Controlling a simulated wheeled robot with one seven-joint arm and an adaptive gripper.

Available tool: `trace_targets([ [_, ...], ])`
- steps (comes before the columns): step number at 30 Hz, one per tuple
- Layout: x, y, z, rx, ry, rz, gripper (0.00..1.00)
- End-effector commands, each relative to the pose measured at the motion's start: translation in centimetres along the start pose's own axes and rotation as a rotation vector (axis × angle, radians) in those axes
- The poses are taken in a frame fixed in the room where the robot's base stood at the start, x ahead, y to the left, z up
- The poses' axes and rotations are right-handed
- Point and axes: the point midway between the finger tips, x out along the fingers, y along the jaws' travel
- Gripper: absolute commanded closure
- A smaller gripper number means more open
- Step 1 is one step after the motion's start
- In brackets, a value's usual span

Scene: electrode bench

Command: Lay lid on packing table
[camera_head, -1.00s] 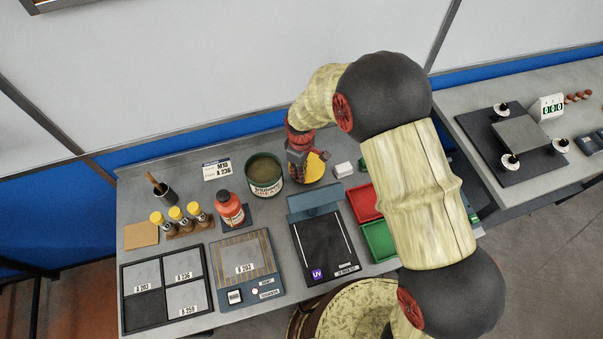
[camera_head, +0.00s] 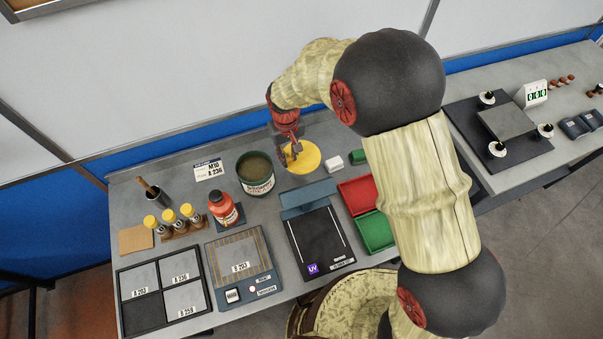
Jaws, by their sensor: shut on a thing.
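The lid (camera_head: 304,156) is a round yellow disc at the back of the grey table (camera_head: 180,160), right of the open tin (camera_head: 255,178). My gripper (camera_head: 291,158) points down at the left part of the lid and is shut on it. The fingers are small and partly lost against the lid. The lid looks roughly level. I cannot tell whether it touches the table or hangs just above it. The tin has a dark green side and a brownish fill, and its top is uncovered.
A small white block (camera_head: 333,159) and a green cylinder (camera_head: 358,157) are right of the lid. A blue-and-black UV device (camera_head: 318,240), red tray (camera_head: 357,195) and green tray (camera_head: 376,232) are in front. A red bottle (camera_head: 223,210) stands left of the tin.

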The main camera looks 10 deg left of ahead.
Motion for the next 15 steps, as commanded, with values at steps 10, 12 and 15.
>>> trace_targets([
  [10,2.7,0.0,0.1,0.087,-0.002,0.0,1.0],
  [12,4.0,0.0,0.1,0.086,-0.004,0.0,1.0],
  [15,5.7,0.0,0.1,0.086,-0.003,0.0,1.0],
])
